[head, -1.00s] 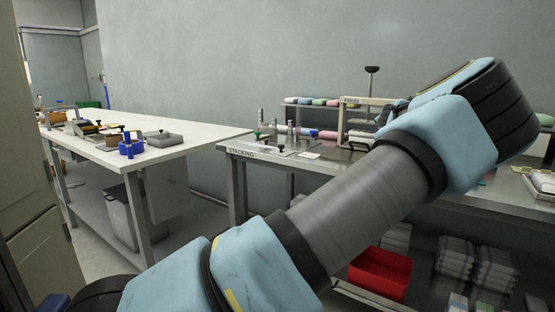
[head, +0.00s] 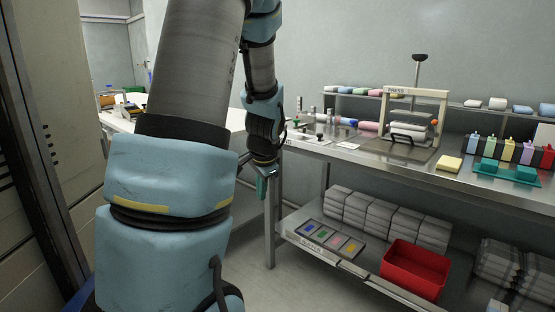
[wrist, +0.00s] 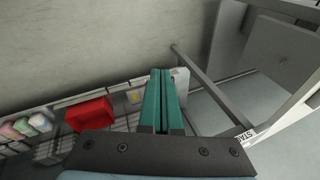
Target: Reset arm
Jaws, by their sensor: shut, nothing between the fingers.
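My gripper (head: 262,186) hangs at the end of my arm in the head view, pointing down beside the near left end of the steel workbench (head: 350,155). In the wrist view its two green fingers (wrist: 163,75) lie side by side, shut and empty. My arm is raised, with its forearm bent downward. Its large links fill the left middle of the head view and hide part of the white table behind.
A red bin (head: 415,270) and grey stacks (head: 375,215) sit on the lower shelf. A press (head: 414,115), bottles and a teal tray (head: 505,173) stand on the workbench. A tall cabinet (head: 60,130) is close at left. Bare floor (head: 285,285) shows below my gripper.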

